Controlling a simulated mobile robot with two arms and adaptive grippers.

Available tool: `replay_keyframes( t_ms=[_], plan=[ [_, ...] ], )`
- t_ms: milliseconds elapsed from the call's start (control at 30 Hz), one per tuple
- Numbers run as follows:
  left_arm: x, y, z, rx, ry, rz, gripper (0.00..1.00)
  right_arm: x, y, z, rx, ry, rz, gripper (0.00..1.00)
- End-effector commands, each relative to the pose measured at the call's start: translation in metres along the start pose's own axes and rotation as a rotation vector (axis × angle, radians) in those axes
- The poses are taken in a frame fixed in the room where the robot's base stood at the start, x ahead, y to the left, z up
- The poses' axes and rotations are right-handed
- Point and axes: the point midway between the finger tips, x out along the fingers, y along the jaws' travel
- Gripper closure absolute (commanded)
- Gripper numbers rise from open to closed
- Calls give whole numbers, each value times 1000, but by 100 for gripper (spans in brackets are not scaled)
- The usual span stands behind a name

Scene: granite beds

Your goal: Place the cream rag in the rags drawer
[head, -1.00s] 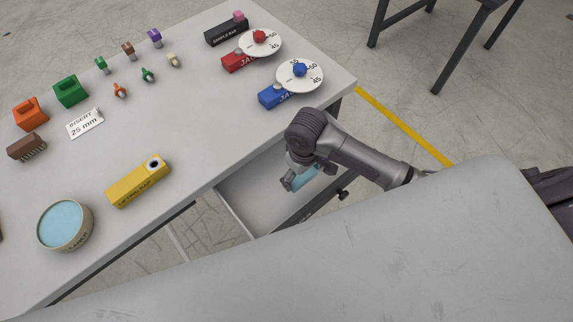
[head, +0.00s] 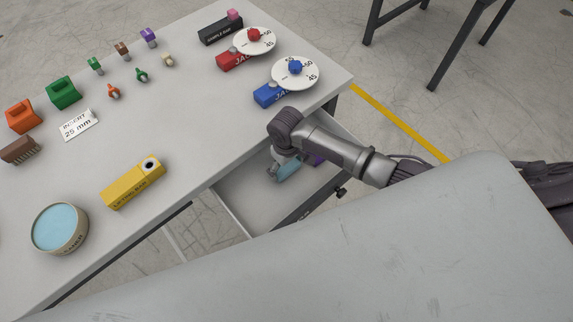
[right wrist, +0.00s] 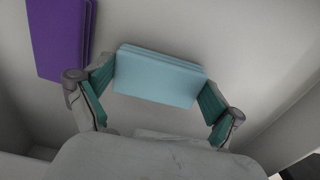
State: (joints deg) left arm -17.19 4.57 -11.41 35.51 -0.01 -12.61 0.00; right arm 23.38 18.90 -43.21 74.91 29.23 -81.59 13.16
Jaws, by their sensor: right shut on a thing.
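No cream rag shows in either view. My right gripper (head: 279,172) is inside the open drawer (head: 243,207) under the table. It is shut on a light blue folded rag (right wrist: 160,76), which also shows in the head view (head: 289,168). In the right wrist view the two teal-padded fingers (right wrist: 158,88) press its two ends. A purple folded rag (right wrist: 60,38) lies on the drawer floor beside it, partly hidden in the head view (head: 317,160). I cannot tell whether the blue rag touches the floor. My left gripper is not in view.
The granite table (head: 120,145) above the drawer carries a yellow block (head: 134,183), a round tin (head: 60,229), blue (head: 268,94) and red jacks (head: 235,58) with dials, and several small pegs. A grey surface (head: 350,265) fills the front. The drawer's near part is empty.

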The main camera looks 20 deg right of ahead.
Motion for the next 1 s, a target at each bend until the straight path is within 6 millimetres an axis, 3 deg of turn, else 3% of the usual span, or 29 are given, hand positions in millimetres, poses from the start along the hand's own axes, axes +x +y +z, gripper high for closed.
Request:
replay_keyframes(
  t_ms=[167, 200, 533, 667, 1000],
  plan=[
    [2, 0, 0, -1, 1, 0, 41, 4, 0, 0, 1, -1, 0, 35],
    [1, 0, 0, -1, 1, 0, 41, 4, 0, 0, 1, -1, 0, 1],
    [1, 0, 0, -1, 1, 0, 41, 3, 0, 0, 1, 0, 0, 0],
    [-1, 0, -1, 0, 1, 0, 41, -7, 0, 0, 0, 2, 0, 0],
    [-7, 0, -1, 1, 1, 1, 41, -76, 1, -1, -1, 3, 0, 0]
  ],
)
